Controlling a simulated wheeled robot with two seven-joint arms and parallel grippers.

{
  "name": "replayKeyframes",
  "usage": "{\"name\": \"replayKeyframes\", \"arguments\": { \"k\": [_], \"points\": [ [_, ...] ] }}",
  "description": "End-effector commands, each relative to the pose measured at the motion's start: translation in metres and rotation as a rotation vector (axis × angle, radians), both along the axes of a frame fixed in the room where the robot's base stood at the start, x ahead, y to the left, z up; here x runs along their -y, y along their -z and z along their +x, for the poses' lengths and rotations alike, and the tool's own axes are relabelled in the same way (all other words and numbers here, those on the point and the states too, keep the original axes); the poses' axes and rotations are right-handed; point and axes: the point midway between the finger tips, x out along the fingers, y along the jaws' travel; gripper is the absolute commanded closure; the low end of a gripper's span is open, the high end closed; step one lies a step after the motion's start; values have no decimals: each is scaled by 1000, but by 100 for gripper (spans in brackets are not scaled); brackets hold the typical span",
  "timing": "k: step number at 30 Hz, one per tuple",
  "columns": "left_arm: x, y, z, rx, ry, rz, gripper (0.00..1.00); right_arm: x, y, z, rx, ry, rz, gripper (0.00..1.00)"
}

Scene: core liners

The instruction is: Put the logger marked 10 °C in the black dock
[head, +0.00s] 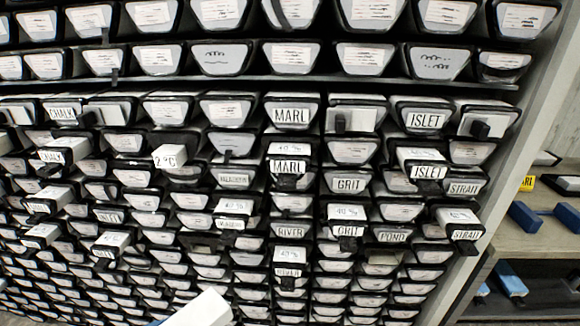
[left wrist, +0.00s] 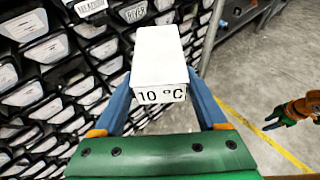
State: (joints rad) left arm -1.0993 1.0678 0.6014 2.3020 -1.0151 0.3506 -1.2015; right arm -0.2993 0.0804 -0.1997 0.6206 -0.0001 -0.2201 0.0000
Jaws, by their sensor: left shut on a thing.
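In the head view a tilted white block (head: 205,310) shows at the bottom edge, probably this logger. My right gripper (left wrist: 271,122) is small at the right of the left wrist view, over the floor; its fingertips look apart and empty. I cannot clearly identify the black dock; several small black blocks, one of them a block at right (head: 480,130), stick out from the rack.
A tall rack (head: 300,80) of labelled core liners fills the head view. Another white box marked 2 °C (head: 170,158) sticks out of it.

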Motion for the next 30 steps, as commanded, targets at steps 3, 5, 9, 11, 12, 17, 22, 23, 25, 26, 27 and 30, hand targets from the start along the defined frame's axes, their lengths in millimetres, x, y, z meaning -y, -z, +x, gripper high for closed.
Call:
{"name": "replayKeyframes", "arguments": {
  "k": [3, 5, 9, 11, 12, 17, 22, 23, 25, 26, 27, 30],
  "points": [
    [9, -15, -3, -2, 59, 12, 92, 0, 0, 0, -1, 0, 0, 50],
    [19, -28, -7, -3, 115, 14, 92, 0, 0, 0, -1, 0, 0, 50],
    [36, -54, -14, -2, 220, 15, 92, 0, 0, -1, -1, 0, 0, 50],
    [32, -54, -15, 2, 211, 15, 92, 0, 0, -1, -2, 0, 0, 50],
    [31, -55, -16, 4, 209, 17, 92, 0, 0, -1, -2, 0, 0, 50],
    [27, -55, -17, 11, 204, 21, 92, 0, 0, -1, -2, 0, 0, 50],
    [28, -54, -16, 10, 202, 15, 92, 0, 0, -1, -2, 0, 0, 50],
    [29, -54, -16, 8, 203, 13, 92, 0, 0, -1, -2, 0, 0, 50],
    [32, -53, -14, 4, 205, 10, 92, 0, 0, -1, -2, 0, 1, 50],
    [33, -53, -14, 1, 206, 8, 92, 0, 0, -1, -2, 0, 1, 50],
    [34, -49, -14, -4, 206, 6, 92, 0, 0, -1, -2, 0, 1, 50],
    [34, -17, -21, -18, 206, -5, 92, 0, 0, -1, -2, 0, 1, 50]
  ]
}}
